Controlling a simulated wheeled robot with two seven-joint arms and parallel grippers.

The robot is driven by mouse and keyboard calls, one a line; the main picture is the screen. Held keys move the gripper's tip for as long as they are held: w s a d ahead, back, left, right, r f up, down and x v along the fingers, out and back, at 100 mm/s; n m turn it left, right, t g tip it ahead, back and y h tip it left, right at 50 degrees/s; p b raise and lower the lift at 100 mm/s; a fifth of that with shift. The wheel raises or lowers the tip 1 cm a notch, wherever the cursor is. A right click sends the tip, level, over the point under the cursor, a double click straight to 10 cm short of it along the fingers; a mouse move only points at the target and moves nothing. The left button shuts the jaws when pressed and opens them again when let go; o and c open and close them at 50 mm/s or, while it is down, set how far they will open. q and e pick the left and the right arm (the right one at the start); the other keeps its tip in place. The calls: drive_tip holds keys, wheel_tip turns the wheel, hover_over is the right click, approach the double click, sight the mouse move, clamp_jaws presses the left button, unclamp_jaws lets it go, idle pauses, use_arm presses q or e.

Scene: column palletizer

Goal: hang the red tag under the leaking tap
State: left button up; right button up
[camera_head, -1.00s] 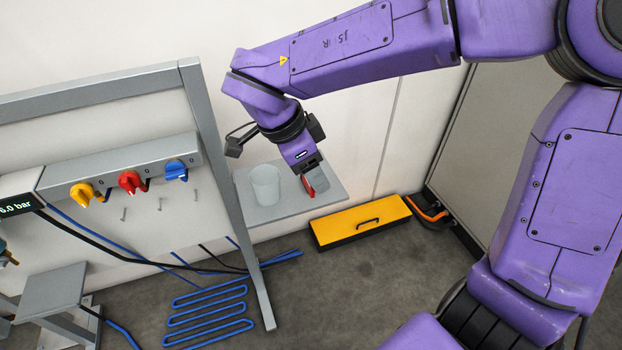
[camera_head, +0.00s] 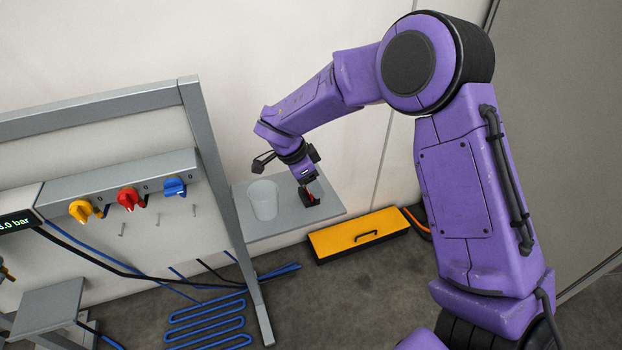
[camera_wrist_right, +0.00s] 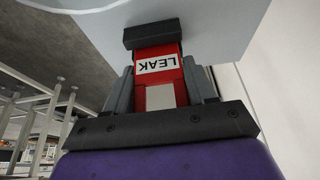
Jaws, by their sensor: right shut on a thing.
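My right gripper (camera_head: 309,194) is low over the right part of a grey shelf (camera_head: 285,232). In the right wrist view it is shut on the red tag (camera_wrist_right: 158,90), with one finger on each side. The tag has a white label reading LEAK. A dark block (camera_wrist_right: 152,36) is at its far end; I cannot tell whether it belongs to the tag. Yellow (camera_head: 81,210), red (camera_head: 130,199) and blue (camera_head: 175,188) taps sit on a grey bar, with small hooks (camera_head: 157,219) below them. I see no drip that marks the leaking tap. My left gripper is out of view.
A clear beaker (camera_head: 263,200) stands on the shelf left of the gripper. A slanted grey post (camera_head: 228,200) separates the shelf from the taps. A yellow case (camera_head: 350,236) and blue hose (camera_head: 205,325) lie on the floor. A pressure display (camera_head: 16,218) is at far left.

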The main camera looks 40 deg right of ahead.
drive_tip(key=shift+a+f, duration=0.1)
drive_tip(key=shift+f, duration=0.1)
drive_tip(key=o, duration=1)
